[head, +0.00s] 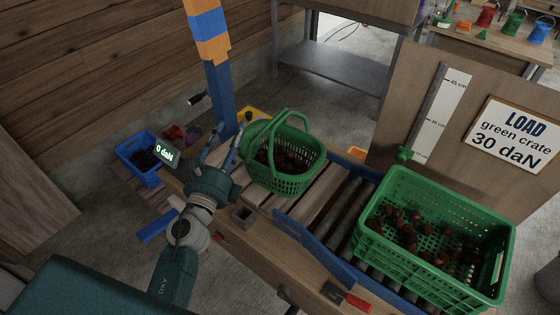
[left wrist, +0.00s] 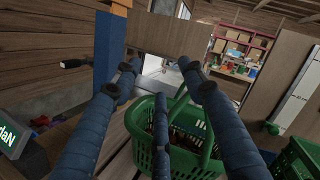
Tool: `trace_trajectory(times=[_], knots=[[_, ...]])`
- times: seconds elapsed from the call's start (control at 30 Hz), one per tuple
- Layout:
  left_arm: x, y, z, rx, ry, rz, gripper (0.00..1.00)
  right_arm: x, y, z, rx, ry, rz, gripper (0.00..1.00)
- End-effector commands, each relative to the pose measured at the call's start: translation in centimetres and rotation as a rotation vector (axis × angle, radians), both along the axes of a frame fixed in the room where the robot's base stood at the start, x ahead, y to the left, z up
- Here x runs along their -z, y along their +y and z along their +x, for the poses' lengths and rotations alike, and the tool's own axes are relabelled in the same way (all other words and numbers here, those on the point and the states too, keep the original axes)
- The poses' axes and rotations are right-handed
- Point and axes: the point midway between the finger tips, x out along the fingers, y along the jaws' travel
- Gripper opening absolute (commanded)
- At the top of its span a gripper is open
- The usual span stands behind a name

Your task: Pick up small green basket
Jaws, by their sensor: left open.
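The small green basket (head: 286,183) stands upright on wooden slats at the end of the roller table, with brown chestnuts in it and its handle raised. My left gripper (head: 224,143) is open and empty, close to the left side of the basket in the head view. In the left wrist view the fingers of my left gripper (left wrist: 160,78) are spread, and the basket (left wrist: 190,160) shows beyond and between them, partly hidden by the fingers. Whether a finger touches the basket I cannot tell. My right gripper is not in view.
A large green crate (head: 388,245) with chestnuts sits on the rollers at right. A blue and orange post (head: 212,60) rises behind my left gripper. A sign board (head: 514,135) stands behind the crate. A blue bin (head: 140,162) lies at left. A red-handled tool (head: 345,297) is at the front edge.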

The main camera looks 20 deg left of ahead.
Motion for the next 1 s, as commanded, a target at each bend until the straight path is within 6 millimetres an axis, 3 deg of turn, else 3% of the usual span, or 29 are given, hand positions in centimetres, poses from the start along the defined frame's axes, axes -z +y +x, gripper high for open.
trace_trajectory(times=[0.1,0.2,0.3,0.47,0.63,0.87,1.0], knots=[[-1.3,-3.2,0.9,0.103,-0.021,0.465,0.42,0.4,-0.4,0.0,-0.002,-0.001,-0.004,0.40],[-0.3,-4.9,1.1,0.170,-0.007,0.738,0.42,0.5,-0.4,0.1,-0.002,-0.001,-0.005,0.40],[0.9,-5.7,1.2,0.216,0.011,0.902,0.42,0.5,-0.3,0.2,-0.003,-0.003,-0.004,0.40],[1.4,-6.4,2.6,0.241,0.021,0.984,0.42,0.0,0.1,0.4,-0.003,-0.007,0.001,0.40],[1.4,-7.2,5.2,0.241,0.021,0.982,0.42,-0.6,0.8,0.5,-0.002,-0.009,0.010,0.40],[1.5,-7.7,6.9,0.241,0.023,0.980,0.42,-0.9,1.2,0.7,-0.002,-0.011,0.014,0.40],[1.4,-8.3,8.9,0.242,0.021,0.978,0.42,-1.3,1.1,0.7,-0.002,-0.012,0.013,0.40]])
